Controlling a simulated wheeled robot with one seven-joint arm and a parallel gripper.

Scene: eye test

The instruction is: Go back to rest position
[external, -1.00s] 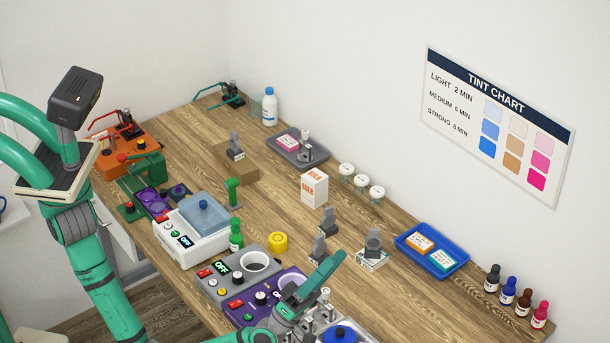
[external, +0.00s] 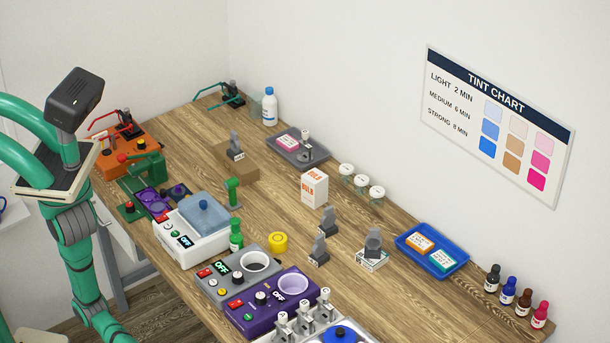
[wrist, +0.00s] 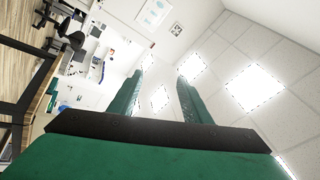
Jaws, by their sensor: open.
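My gripper (wrist: 160,98) shows in the wrist view with its two green fingers apart and nothing between them. Behind the fingers are a ceiling with bright panels and a white wall, so it is turned away from the worktop.
The table holds a purple device (external: 262,318), a grey device (external: 222,290), a white bath with a blue lid (external: 205,220), a blue tray (external: 457,265), a bulb box (external: 314,188) and several small bottles (external: 507,291). A wall stands behind.

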